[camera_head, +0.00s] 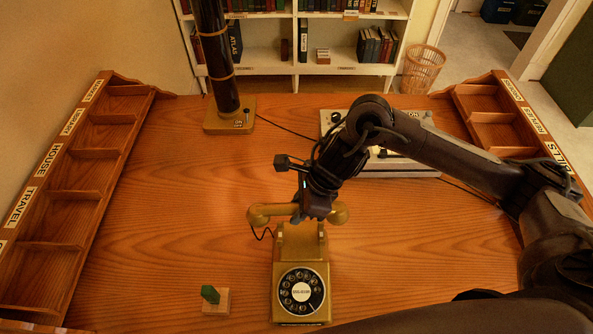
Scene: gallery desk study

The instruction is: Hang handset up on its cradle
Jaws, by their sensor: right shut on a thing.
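The gold telephone (300,266) stands on the wooden desk near its front, with a black rotary dial and its cradle at the far end. The gold handset (272,211) lies crosswise at the cradle end, with a round end to each side. My right gripper (311,210) comes down from above and is shut on the handset's middle. The gripper partly hides the handset's grip, and I cannot tell whether the handset touches the cradle. A dark cord hangs at the handset's left end. My left gripper is not in view.
A dark column on a gold base (229,116) stands at the back left. A pale device (409,166) sits behind my right arm. A small wooden block with a green piece (210,295) is at front left. Labelled wooden trays (75,190) line both sides. The desk's left middle is clear.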

